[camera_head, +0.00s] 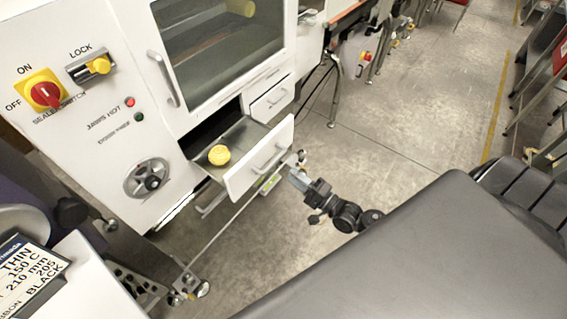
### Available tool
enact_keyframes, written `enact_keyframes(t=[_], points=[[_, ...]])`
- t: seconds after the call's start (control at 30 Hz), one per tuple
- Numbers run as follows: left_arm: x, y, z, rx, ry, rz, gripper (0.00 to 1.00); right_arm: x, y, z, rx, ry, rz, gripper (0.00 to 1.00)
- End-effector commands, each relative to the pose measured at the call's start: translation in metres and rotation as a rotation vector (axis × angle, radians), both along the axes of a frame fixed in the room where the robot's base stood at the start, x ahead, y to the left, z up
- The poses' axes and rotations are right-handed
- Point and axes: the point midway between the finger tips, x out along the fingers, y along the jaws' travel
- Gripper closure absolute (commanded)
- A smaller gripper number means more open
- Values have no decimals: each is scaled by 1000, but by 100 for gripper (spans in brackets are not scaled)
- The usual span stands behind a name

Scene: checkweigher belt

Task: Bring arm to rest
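My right arm (345,213) is black and reaches in from the lower right, beside the large dark padded surface. My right gripper (299,179) is at its end, with grey tips just right of the pulled-out white drawer (245,178). The tips look small and close together, and I cannot tell whether they are open or shut, or whether they touch the drawer's corner. No held object can be made out. My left gripper is not in view.
The open drawer holds a round yellow object (219,155) and juts from the white machine (110,60). A second drawer (270,99) lies behind it. A dark padded surface (440,255) fills the lower right. Bare concrete floor (400,130) lies beyond the arm.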

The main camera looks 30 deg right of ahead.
Motion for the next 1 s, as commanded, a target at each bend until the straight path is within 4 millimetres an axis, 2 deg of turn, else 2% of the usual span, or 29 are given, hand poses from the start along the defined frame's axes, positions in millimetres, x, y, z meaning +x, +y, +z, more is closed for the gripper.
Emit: enact_keyframes(t=[0.2, 0.8, 0.93, 0.97, 1.0], points=[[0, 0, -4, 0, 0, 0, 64, -18, -7, -4, 0, 0, 1, 67], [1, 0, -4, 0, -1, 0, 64, -20, -8, -4, -5, -2, -1, 67], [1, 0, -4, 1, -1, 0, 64, -19, -9, -8, -110, -19, -21, 67], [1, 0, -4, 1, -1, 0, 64, -17, -11, -12, -164, -19, -40, 67], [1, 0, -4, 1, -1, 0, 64, -15, -17, -26, -253, -1, -74, 67]])
